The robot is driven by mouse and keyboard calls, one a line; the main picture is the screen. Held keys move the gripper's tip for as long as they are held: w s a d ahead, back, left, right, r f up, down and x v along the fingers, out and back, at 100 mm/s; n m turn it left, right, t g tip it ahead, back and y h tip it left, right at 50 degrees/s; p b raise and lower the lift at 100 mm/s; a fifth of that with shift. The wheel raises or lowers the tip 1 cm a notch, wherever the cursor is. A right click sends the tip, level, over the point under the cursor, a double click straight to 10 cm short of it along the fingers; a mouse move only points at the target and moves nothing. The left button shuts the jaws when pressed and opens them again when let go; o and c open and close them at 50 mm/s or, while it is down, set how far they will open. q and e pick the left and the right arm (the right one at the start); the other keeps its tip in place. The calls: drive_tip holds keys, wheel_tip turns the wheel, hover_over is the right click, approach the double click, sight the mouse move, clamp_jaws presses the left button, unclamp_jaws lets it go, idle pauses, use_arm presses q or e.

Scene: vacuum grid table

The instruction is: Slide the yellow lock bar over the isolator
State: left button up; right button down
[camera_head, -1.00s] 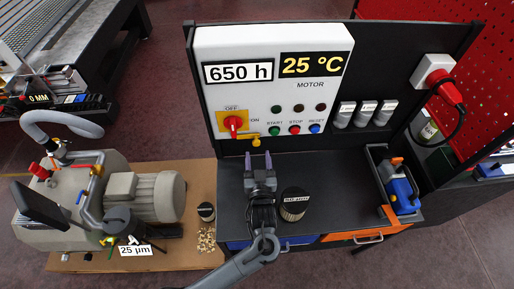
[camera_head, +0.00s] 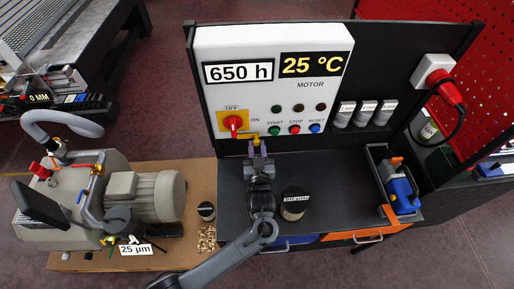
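The isolator (camera_head: 233,123) is a red rotary knob on a yellow plate, on the lower left of the white motor panel, below the OFF label. The yellow lock bar (camera_head: 250,135) sits just right of and below the knob, at the panel's lower edge. The fingers stand a little apart. At this size I cannot tell whether they touch the bar.
A dark-topped filter can (camera_head: 293,205) stands on the black bench right of my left gripper. A blue tool in a tray (camera_head: 400,190) is at the right. The pump (camera_head: 140,195) stands on a wooden board at the left. The bench's middle right is clear.

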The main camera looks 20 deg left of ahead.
sight(243, 137)
use_arm(q)
clamp_jaws()
drive_tip(key=a, duration=0.1)
drive_tip(key=s+a+p, duration=0.2)
drive_tip(key=a, duration=0.1)
drive_tip(key=shift+d, duration=0.1)
drive_tip(key=o, duration=0.8)
unclamp_jaws()
